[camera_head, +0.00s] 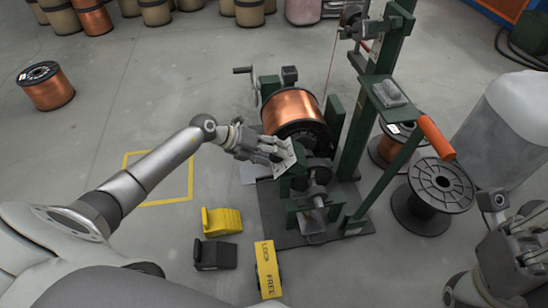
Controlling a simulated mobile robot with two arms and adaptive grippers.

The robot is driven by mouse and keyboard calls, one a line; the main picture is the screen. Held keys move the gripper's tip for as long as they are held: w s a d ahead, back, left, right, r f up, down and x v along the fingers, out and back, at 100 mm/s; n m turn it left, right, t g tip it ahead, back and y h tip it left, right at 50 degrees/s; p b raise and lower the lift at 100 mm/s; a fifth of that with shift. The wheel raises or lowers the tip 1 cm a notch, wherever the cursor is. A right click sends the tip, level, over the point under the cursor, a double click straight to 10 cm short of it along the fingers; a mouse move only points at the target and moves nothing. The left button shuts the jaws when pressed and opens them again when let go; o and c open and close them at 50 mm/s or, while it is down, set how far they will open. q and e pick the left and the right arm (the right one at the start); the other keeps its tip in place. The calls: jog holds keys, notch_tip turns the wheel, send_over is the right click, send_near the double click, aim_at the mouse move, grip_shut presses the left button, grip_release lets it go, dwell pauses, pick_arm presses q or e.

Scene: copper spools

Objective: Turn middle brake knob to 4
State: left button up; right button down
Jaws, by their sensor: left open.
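The green winding machine (352,140) stands on a dark base plate, with a copper spool (291,108) mounted on it. A pale plate (284,160) sits on the machine's front, just below the copper spool. My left gripper (277,152) is open, with its fingers at this plate. No brake knob can be made out; the gripper covers part of that area, and any scale numbers are too small to read. Whether the fingers touch anything is unclear. My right gripper (520,240) is at the right edge, away from the machine; its jaw state is unclear.
A yellow wedge (222,221), a black block (214,254) and a yellow lettered block (267,268) lie on the floor before the machine. An empty black spool (440,190) stands right of it. A lever with an orange grip (436,138) juts out rightward. Open floor lies left.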

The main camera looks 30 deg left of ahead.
pick_arm(q)
jog(key=shift+w+d+f, duration=0.25)
jog(key=shift+d+f, duration=0.05)
jog(key=c, duration=1)
